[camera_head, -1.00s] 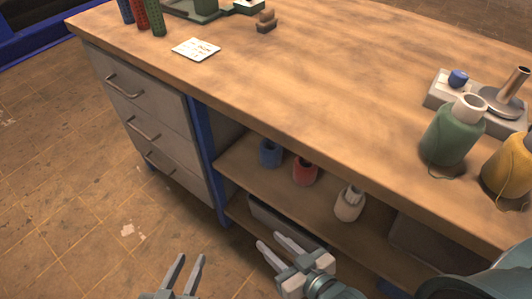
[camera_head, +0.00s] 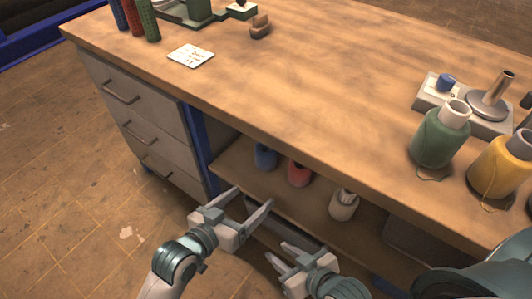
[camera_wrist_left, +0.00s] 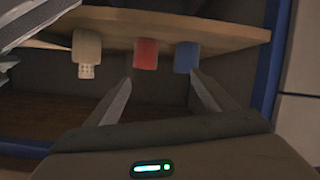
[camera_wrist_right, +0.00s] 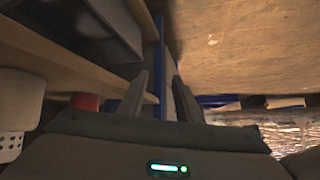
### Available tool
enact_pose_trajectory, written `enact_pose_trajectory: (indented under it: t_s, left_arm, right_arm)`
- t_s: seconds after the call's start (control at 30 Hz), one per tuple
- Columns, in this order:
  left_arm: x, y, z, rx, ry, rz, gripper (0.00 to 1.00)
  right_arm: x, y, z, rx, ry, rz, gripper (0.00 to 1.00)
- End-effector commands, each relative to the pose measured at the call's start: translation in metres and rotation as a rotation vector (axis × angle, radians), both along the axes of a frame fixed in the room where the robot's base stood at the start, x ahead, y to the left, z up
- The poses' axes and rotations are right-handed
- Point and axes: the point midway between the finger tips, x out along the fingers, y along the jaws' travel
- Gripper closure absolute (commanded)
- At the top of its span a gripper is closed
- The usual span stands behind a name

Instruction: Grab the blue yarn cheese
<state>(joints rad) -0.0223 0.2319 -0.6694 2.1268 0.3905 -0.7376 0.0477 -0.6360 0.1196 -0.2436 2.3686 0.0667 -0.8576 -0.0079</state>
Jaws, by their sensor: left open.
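The blue yarn spool (camera_head: 265,157) stands on the shelf under the workbench, leftmost in a row with a red spool (camera_head: 299,173) and a white spool (camera_head: 343,205). My left gripper (camera_head: 253,197) is open and empty at the shelf's front, below and in front of the blue and red spools. The left wrist view, upside down, shows the blue spool (camera_wrist_left: 187,57) beyond the right fingertip and the red one (camera_wrist_left: 146,54) between the fingertips. My right gripper (camera_head: 276,249) is open and empty, lower and nearer.
The workbench top (camera_head: 290,85) overhangs the shelf. A blue post (camera_head: 200,150) and grey drawers (camera_head: 130,110) bound the shelf at left. Green (camera_head: 437,138) and yellow (camera_head: 497,168) spools stand on top at right. Open floor lies at lower left.

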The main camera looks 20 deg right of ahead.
Motion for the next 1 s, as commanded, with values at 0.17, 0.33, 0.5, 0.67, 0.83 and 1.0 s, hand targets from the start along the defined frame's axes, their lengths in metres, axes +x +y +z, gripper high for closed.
enact_pose_trajectory:
  t_s: [0.17,0.33,0.5,0.67,0.83,1.0]
  left_arm:
    - [0.026,-0.031,0.016,0.059,-0.009,-0.133,0.23]
    - [0.049,-0.046,0.024,0.146,-0.006,-0.230,0.23]
    - [0.079,-0.046,0.031,0.256,0.003,-0.297,0.23]
    - [0.108,-0.035,0.038,0.360,0.017,-0.326,0.23]
    - [0.131,-0.022,0.045,0.436,0.029,-0.331,0.23]
    - [0.141,-0.015,0.047,0.466,0.037,-0.329,0.23]
  right_arm:
    - [-0.008,-0.009,-0.006,-0.030,0.072,-0.005,0.69]
    - [-0.017,-0.017,-0.012,-0.056,0.142,-0.010,0.69]
    - [-0.027,-0.026,-0.018,-0.083,0.212,-0.015,0.69]
    - [-0.036,-0.034,-0.023,-0.104,0.271,-0.021,0.69]
    - [-0.043,-0.039,-0.026,-0.118,0.312,-0.025,0.69]
    - [-0.046,-0.041,-0.027,-0.125,0.329,-0.026,0.69]
